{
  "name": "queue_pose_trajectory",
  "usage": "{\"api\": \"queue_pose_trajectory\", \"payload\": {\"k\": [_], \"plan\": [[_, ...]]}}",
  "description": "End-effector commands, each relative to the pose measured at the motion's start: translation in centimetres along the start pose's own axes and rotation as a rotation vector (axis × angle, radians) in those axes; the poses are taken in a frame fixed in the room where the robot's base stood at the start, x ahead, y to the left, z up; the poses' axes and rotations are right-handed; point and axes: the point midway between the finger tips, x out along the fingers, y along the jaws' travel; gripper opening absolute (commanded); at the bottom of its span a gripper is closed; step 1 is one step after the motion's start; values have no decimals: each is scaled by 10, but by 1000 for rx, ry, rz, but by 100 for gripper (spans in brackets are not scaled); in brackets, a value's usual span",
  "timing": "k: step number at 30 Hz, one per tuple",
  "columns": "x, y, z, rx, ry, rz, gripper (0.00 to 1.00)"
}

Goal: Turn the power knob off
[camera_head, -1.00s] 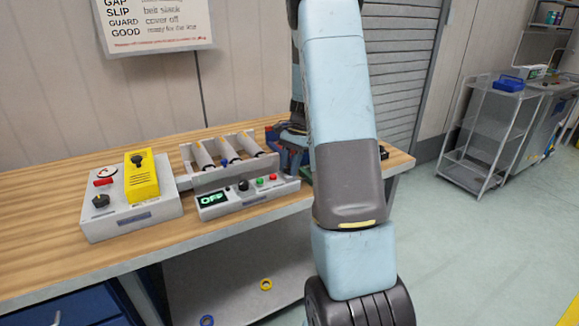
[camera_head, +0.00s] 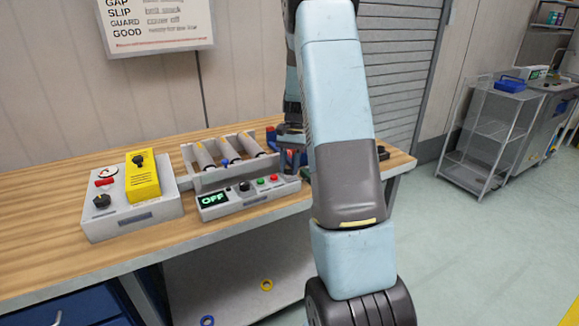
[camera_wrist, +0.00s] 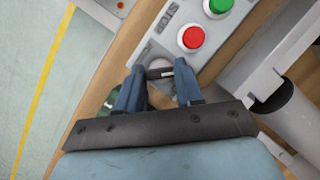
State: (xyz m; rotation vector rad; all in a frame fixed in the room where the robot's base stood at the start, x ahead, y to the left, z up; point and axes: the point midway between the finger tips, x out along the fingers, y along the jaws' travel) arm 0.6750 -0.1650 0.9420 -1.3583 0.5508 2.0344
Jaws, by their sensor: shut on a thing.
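A black knob (camera_head: 244,186) sits on the grey control panel (camera_head: 250,203), right of a display (camera_head: 213,199) that reads OFF. Another black knob (camera_head: 101,201) is on the grey box (camera_head: 130,222) at the left. I cannot tell from a label which is the power knob. My gripper (camera_wrist: 159,78) is beside the panel's right end, mostly hidden behind my arm in the head view. In the wrist view its blue fingers are closed around a small grey and dark thing (camera_wrist: 160,70) that I cannot identify. Neither knob shows in the wrist view.
A red button (camera_wrist: 194,38) and a green button (camera_wrist: 221,5) on the panel are close to my fingers. A roller unit (camera_head: 188,165) stands behind the panel. A yellow box (camera_head: 143,182) sits on the left box. The wooden bench (camera_head: 40,190) is clear at far left.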

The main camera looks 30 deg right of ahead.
Motion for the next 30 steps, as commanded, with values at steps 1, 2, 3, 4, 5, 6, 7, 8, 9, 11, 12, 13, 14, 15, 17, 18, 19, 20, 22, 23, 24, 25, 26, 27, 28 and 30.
{"api": "queue_pose_trajectory", "payload": {"k": [1,2,3,4,5,6,7,8,9,11,12,13,14,15,17,18,19,20,22,23,24,25,26,27,28,30], "plan": [[-2,-1,-1,-1,6,-3,6],[-2,-1,-1,-1,6,-3,6],[-2,-1,-1,-1,6,-3,6],[-2,-1,-1,-1,6,-3,6],[-2,-1,-1,-1,6,-3,6],[-2,-1,-1,-1,6,-3,37],[-2,-1,-1,-1,6,-3,40],[-2,-1,-1,-1,6,-3,43],[-2,-1,-1,-1,5,-3,47],[-1,-1,-1,0,4,-2,52],[-1,-1,-1,0,3,-2,56],[-1,-1,-1,0,3,-2,59],[-1,-1,0,0,3,-2,62],[-1,-1,0,0,3,-2,62],[-1,0,0,0,2,-2,62],[-1,0,0,0,2,-1,62],[-1,0,0,0,2,-1,62],[-1,0,0,1,2,-1,62],[-2,0,0,1,2,-1,62],[-3,0,0,1,2,-2,62],[-6,0,0,1,2,-2,62],[-8,-1,0,0,3,-2,62],[-12,-1,-1,0,3,-2,62],[-17,-1,-1,0,4,-2,62],[-21,-1,-1,1,4,-3,62],[-34,-1,-1,1,5,-3,62]]}}
